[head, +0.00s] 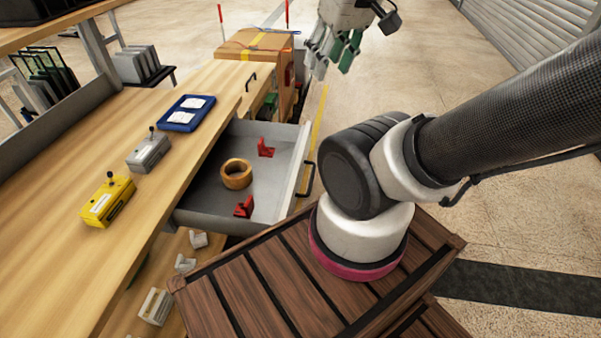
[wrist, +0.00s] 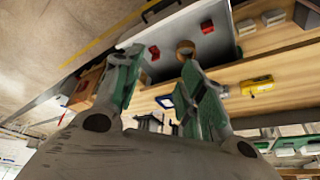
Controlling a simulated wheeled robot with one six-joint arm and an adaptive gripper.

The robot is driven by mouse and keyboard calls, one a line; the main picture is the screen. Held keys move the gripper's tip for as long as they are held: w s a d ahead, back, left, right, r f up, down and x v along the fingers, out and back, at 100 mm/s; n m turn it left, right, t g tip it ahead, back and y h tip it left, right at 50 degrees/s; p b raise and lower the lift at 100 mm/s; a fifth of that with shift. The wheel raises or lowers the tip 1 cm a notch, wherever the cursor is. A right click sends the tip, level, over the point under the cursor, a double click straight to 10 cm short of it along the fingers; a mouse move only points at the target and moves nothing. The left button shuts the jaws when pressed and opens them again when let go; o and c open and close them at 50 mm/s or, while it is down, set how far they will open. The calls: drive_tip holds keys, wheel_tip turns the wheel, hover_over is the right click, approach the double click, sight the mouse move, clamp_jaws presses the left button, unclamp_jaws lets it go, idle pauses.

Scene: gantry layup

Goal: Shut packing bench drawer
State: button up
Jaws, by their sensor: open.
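The packing bench drawer (head: 215,207) is pulled open from the wooden bench (head: 75,175) in the head view. Its front, with a dark handle (head: 307,180), faces right. Inside lie a tan tape roll (head: 236,174) and two red pieces (head: 265,147). My gripper (head: 333,58) is open and empty, beyond the drawer and above the floor at the top of the head view. In the wrist view its green-lined fingers (wrist: 155,75) are spread, and the open drawer (wrist: 180,42) shows past them, apart from the fingertips.
A blue tray (head: 187,113), a grey box (head: 149,153) and a yellow box (head: 108,201) stand on the bench top. A cardboard box (head: 262,46) stands beyond the drawer. Open floor lies to the right.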

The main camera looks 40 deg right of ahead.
drive_tip(key=d+f+m+g, duration=0.1)
drive_tip(key=d+f, duration=0.1)
drive_tip(key=d+f+m+g, duration=0.1)
drive_tip(key=d+f, duration=0.1)
drive_tip(key=d+f+m+g, duration=0.2)
drive_tip(key=d+f, duration=0.1)
drive_tip(key=shift+s+f, duration=0.1)
drive_tip(key=shift+s, duration=0.1)
clamp_jaws()
drive_tip(key=d+f+m+t+y, duration=0.3)
drive_tip(key=f+m+y, duration=0.3)
drive_tip(key=f, duration=0.6)
drive_tip(key=s+d+f+m+t+y, duration=0.1)
drive_tip(key=d+f+m+t+y, duration=0.15)
drive_tip(key=f+m, duration=0.7)
drive_tip(key=d+f+m+t+y, duration=0.2)
drive_tip(key=f+m+y, duration=0.3)
drive_tip(key=f, duration=0.9)
drive_tip(key=w+d+r+m+t, duration=0.1)
drive_tip(key=w+d+m+t, duration=0.1)
drive_tip(key=w+d+t, duration=0.4)
drive_tip(key=f+x, duration=0.1)
drive_tip(key=x, duration=1.4)
drive_tip(key=shift+a+f+g+h, duration=0.2)
drive_tip(key=shift+a+g+h, duration=0.15)
drive_tip(key=shift+g, duration=0.1)
